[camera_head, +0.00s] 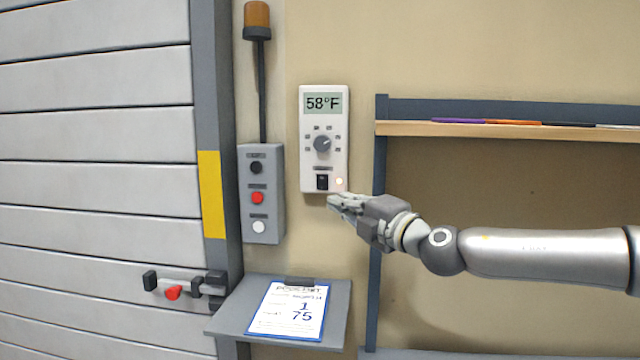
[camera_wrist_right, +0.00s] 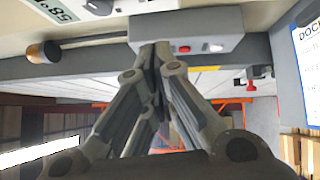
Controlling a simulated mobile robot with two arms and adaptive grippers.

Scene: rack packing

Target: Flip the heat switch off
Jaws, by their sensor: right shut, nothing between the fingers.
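The white thermostat panel (camera_head: 311,160) hangs on the wall in the head view, with a display reading 58°F and a round dial (camera_head: 322,144). The small black heat switch (camera_head: 322,182) is at its lower left, beside a small lit light (camera_head: 339,182). My right gripper (camera_head: 332,201) is shut and empty, its fingertips just below the panel's lower edge near the switch. I cannot tell whether they touch it. In the right wrist view the shut fingers (camera_wrist_right: 155,50) fill the middle, and the switch is not seen there. My left gripper is not in view.
A grey control box (camera_head: 262,220) with black, red and white buttons is left of the panel, under an orange beacon (camera_head: 257,20). A shelf with a clipboard (camera_head: 290,310) juts out below. A rack (camera_head: 381,240) stands right; a shutter door (camera_head: 95,120) is left.

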